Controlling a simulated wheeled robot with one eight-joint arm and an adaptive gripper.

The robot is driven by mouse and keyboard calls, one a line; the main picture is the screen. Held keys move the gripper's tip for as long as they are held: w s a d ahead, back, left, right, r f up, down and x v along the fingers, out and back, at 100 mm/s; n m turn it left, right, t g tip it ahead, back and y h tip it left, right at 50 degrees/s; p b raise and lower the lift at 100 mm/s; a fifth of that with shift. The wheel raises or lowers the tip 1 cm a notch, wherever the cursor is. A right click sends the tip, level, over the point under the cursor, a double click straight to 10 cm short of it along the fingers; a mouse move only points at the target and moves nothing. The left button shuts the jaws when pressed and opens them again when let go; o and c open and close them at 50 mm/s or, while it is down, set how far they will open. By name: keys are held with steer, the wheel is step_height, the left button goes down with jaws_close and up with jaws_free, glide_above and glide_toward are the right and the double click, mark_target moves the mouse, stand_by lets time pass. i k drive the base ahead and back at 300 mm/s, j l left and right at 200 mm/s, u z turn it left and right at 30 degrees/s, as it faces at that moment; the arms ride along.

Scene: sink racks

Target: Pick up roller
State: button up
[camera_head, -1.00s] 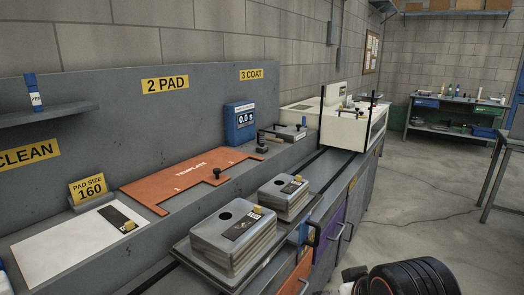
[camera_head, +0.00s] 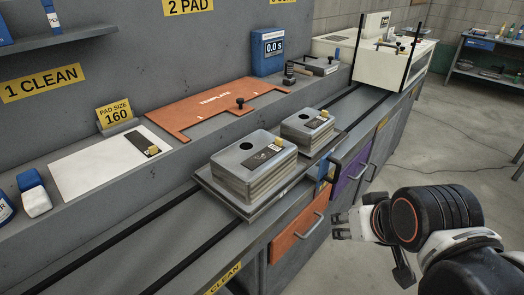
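I cannot make out a roller for certain. A small dark tool with a brownish block (camera_head: 289,80) lies on the back ledge below the blue timer box, but it is too small to identify. My gripper (camera_head: 338,225) is at the lower right, in front of the bench's drawer fronts and pointing left. It is well apart from the things on the bench. Its fingers are small and seen at an angle, so their opening is unclear. I see nothing held in it.
Two stacked metal blocks (camera_head: 252,172) (camera_head: 307,127) stand on a tray on the bench rails. An orange template (camera_head: 215,103), a white sheet (camera_head: 95,168) and a blue timer box (camera_head: 268,50) are behind. A white machine (camera_head: 400,52) stands at the far end.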

mark_target(289, 81)
steer(key=i+l+u, duration=0.1)
steer(key=i+l, duration=0.8)
